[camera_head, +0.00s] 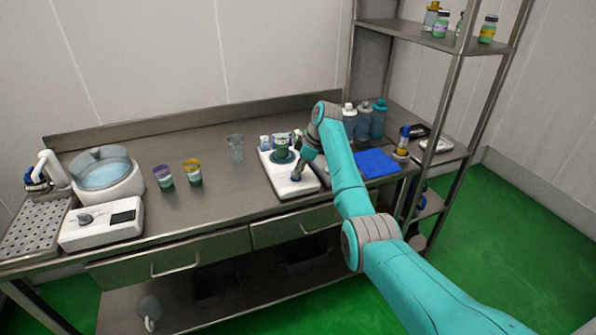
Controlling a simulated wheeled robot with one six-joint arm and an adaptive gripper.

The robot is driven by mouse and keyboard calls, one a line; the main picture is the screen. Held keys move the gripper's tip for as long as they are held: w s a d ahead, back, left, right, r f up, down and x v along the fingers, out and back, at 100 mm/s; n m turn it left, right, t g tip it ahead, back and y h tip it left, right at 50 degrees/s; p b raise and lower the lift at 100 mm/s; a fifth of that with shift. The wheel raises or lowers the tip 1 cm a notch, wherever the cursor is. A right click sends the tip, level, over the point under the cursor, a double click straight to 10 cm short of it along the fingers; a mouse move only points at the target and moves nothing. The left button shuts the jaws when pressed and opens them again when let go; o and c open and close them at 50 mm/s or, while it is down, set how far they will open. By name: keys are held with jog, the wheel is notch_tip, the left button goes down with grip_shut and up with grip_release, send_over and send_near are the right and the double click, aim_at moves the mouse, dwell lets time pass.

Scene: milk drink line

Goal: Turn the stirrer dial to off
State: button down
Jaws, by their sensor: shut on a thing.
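The stirrer (307,184) is a white box on the steel bench, right of the middle. A beaker (281,146) with green contents stands on its dark round plate (283,157). The dial is at the stirrer's front, mostly hidden by my gripper. My gripper (296,176) points down at the front of the stirrer and is shut on the dial. The dial's setting cannot be read at this size.
A water bath (106,176) is farther left.

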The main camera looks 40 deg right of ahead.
jog(key=c, duration=1.2)
grip_release()
jog(key=v, duration=1.2)
